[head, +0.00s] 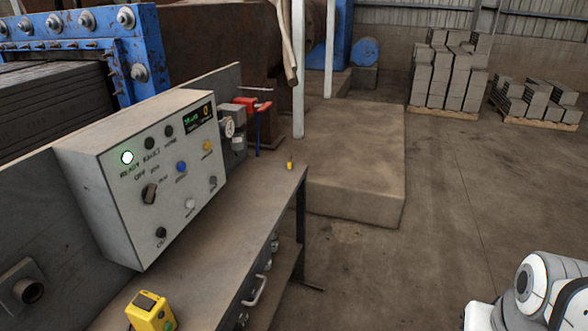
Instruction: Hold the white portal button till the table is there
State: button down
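A grey control box (150,185) with a sloped front stands on a workbench at the left. A white button (190,203) sits low on its front, with a small label too blurred to read. Blue (181,167) and yellow (207,146) buttons are above. A lamp marked READY (127,158) glows whitish green. A small display (198,115) shows green text and an orange digit. My gripper is out of view; only a white and grey part of my arm shows at the bottom right, well away from the box.
The workbench (240,205) holds a yellow handheld device (152,312) and a small yellow item (290,165). A red-handled valve (250,105) is behind the box. A low concrete block (355,170) and brick stacks (450,72) stand beyond.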

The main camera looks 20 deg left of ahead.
aim_at(190, 203)
jog(key=z, duration=0.2)
jog(key=k, duration=1.05)
jog(key=u, duration=1)
jog(key=i, duration=1)
jog(key=u, duration=0.05)
